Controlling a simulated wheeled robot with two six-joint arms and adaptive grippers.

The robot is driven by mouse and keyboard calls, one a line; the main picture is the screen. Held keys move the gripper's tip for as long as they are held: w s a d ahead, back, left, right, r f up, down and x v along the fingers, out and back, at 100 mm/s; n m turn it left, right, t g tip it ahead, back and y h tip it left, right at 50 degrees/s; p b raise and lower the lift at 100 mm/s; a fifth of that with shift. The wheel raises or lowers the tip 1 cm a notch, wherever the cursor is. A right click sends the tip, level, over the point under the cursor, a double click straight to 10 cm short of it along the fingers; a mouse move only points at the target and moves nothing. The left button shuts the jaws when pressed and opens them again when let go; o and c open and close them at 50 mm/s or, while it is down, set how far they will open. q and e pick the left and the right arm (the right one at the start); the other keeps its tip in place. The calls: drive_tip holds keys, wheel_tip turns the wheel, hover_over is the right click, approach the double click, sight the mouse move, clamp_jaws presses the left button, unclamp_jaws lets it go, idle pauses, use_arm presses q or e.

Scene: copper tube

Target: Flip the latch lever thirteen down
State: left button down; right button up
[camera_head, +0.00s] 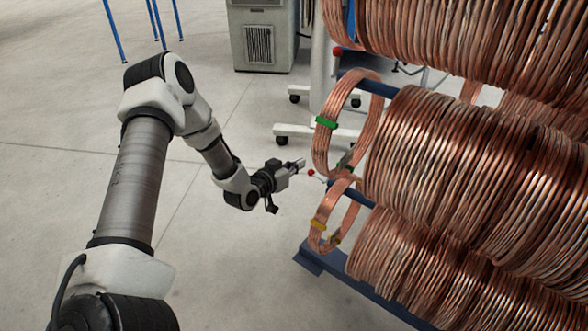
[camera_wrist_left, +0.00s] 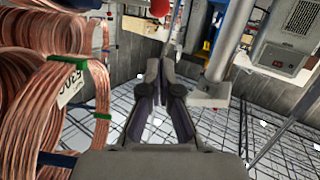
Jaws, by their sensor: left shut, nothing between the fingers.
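A small red ball knob (camera_head: 310,172), probably the end of a latch lever, sits at the end of a blue rack arm beside the copper coils. A second red knob (camera_head: 338,51) shows higher up. No number thirteen is readable on either. My left gripper (camera_head: 301,164) is shut and empty, its tips just left of the lower knob, with a small apparent gap. In the left wrist view, the shut fingertips (camera_wrist_left: 160,64) point forward and a red knob (camera_wrist_left: 159,8) shows beyond them at the top edge. My right gripper is not in view.
Copper coils (camera_head: 440,150) hang on blue rack arms at the right. A loose coil with green bands (camera_head: 327,122) and one with yellow bands (camera_head: 318,224) hang close to my left gripper. A grey cabinet (camera_head: 262,38) stands behind.

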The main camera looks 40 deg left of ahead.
use_arm(q)
drive_tip(key=p+v, duration=0.3)
drive_tip(key=v, duration=0.7)
drive_tip(key=shift+a+f, duration=0.1)
drive_tip(key=shift+f, duration=0.05)
